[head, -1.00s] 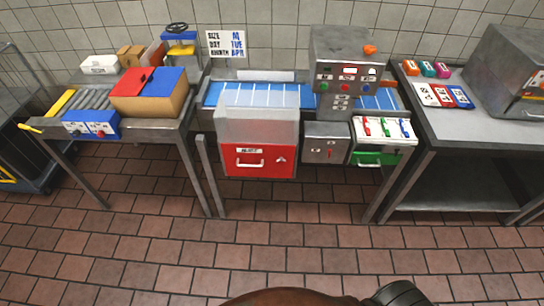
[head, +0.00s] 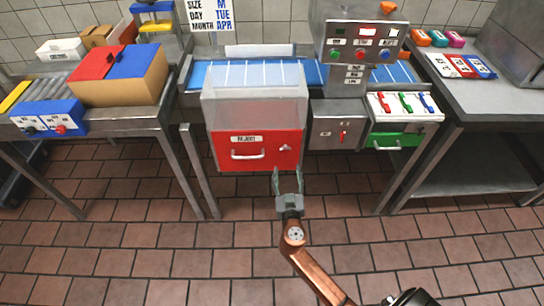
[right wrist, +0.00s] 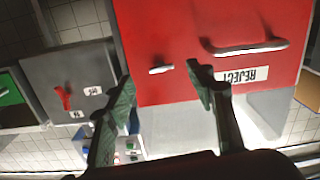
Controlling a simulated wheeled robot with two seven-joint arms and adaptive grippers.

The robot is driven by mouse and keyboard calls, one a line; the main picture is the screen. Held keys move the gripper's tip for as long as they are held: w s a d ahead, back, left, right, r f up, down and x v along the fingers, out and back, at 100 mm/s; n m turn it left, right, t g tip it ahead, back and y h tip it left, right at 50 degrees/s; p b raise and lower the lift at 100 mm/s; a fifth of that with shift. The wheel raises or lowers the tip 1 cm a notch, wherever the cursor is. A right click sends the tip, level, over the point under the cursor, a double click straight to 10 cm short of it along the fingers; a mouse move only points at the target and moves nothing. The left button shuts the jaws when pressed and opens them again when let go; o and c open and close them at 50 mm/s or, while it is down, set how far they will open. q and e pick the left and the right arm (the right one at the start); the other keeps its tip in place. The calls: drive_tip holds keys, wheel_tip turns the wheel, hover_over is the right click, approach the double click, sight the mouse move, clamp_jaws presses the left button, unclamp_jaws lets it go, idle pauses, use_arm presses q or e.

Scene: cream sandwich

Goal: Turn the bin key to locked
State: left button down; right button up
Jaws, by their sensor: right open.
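The red reject bin (head: 262,163) hangs under the conveyor, with a silver handle (head: 247,155) and a "REJECT" label. The small silver bin key (head: 286,148) is on its front, right of the handle. The key also shows in the right wrist view (right wrist: 160,69), lying roughly level in this upside-down picture. My right gripper (head: 287,174) is open and empty, just below and in front of the key. In the right wrist view its fingers (right wrist: 160,82) stand on either side of the key, apart from it. My left gripper is not in view.
A grey box with a red switch (head: 342,136) is right of the bin, and a green drawer (head: 392,141) is beyond it. A clear hood (head: 254,108) stands above the bin. A cardboard box (head: 120,88) sits on the left table. The floor in front is clear.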

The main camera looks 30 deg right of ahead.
sight(285, 148)
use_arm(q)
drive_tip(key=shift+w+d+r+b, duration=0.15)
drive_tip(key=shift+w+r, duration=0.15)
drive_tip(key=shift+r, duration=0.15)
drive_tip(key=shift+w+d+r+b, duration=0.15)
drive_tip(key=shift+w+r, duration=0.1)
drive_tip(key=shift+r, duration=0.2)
use_arm(e)
drive_tip(key=shift+r+x, duration=0.3)
drive_tip(key=shift+x, duration=0.95)
drive_tip(key=shift+r+x, duration=0.3)
drive_tip(key=shift+x, duration=1)
drive_tip(key=shift+r+x, duration=0.3)
drive_tip(key=shift+x, duration=0.95)
drive_tip(key=shift+c, duration=0.4)
drive_tip(key=c, duration=1.1)
